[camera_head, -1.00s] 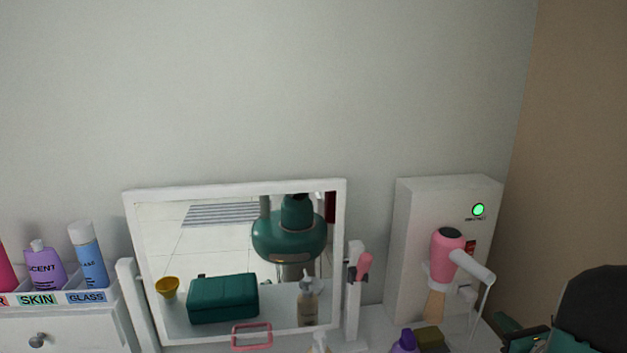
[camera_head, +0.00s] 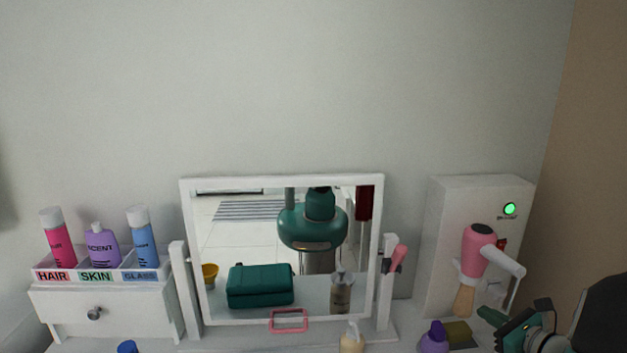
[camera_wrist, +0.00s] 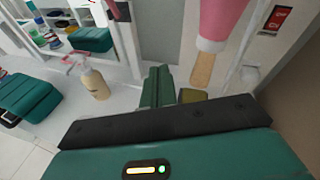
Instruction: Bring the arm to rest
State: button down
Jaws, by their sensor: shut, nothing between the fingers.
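My gripper (camera_head: 488,314) is at the lower right in the head view, just right of an olive block (camera_head: 458,334) and below the pink hair dryer (camera_head: 477,250). In the wrist view my gripper's green fingers (camera_wrist: 159,74) are together with nothing between them. They point at the white tabletop, left of the hair dryer (camera_wrist: 221,20) and its tan handle. The dark arm link is cut off by the right edge of the head view.
A tilting mirror (camera_head: 283,181) stands mid-table; a green case and a soap bottle show in its glass. A pump bottle (camera_wrist: 94,84) stands left of my fingers. A purple bottle (camera_head: 435,338) is beside the olive block. A labelled bottle tray (camera_head: 118,275) sits on a drawer unit at left.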

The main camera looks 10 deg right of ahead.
jog(key=s+a+r+n+g+y, duration=0.2)
jog(key=a+n+g, duration=0.2)
jog(key=a+n, duration=0.65)
jog(key=s+a+r+n+g+y, duration=0.25)
jog(key=a+n+g, duration=0.25)
jog(key=a, duration=1.1)
jog(key=s+a+r+n+h, duration=0.3)
jog(key=s+a+n+h, duration=0.3)
jog(key=s+n, duration=0.5)
jog(key=n+h, duration=0.1)
jog(key=n, duration=0.4)
jog(key=shift+s+a+g, duration=0.15)
jog(key=shift+a+g, duration=0.2)
jog(key=shift+g, duration=0.05)
